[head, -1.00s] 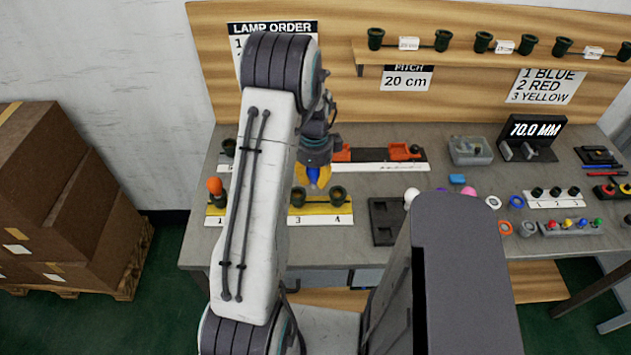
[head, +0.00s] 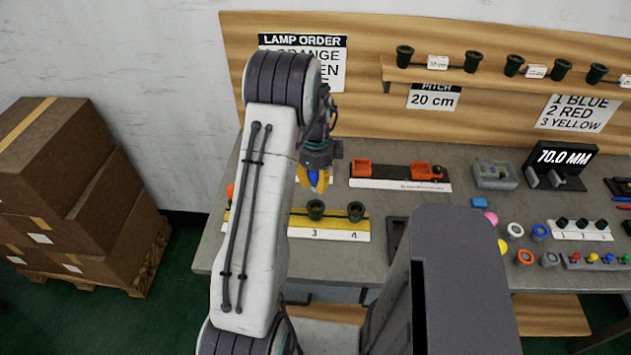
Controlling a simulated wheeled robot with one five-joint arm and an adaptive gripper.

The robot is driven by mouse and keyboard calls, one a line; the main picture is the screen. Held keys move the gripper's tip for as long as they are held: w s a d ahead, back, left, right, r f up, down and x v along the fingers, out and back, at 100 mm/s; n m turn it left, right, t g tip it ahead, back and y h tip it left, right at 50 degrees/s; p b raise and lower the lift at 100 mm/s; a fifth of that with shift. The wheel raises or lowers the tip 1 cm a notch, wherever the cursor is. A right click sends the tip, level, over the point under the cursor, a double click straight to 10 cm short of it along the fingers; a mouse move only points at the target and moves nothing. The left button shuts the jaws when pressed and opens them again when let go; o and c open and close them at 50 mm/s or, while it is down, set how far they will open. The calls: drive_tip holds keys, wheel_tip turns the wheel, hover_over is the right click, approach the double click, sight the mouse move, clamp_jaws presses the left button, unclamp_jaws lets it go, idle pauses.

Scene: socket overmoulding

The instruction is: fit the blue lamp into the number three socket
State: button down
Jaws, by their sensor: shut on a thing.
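My gripper (head: 314,182) has yellow fingers, shut on the blue lamp (head: 313,177). Only part of the lamp shows between the fingers. It is held above the bench, a little behind the number three socket (head: 316,209) in the picture and apart from it. That socket is a dark green cup, open and empty-looking, on a yellow strip (head: 335,224) marked 3 and 4. The number four socket (head: 356,211) stands to its right and also looks empty. My arm hides the strip's left part, where a bit of an orange lamp (head: 229,190) shows.
An orange-and-black fixture (head: 400,171) lies behind and to the right. A black tray (head: 395,240) is partly hidden by my body. Coloured rings and balls lie at the right. The "LAMP ORDER" sign (head: 303,62) is partly covered by my arm. Cardboard boxes (head: 60,180) stand left.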

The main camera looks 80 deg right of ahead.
drive_tip(key=shift+f, duration=0.1)
drive_tip(key=b, duration=0.5)
hover_over(316, 209)
drive_tip(key=shift+f, duration=2.85)
drive_tip(key=shift+f+b, duration=1.3)
drive_tip(key=shift+b, duration=0.05)
drive_tip(key=c, duration=0.9)
unclamp_jaws()
drive_tip(key=shift+c, duration=0.2)
drive_tip(key=shift+r, duration=0.1)
wheel_tip(316, 209, up, 12)
idle(0.5)
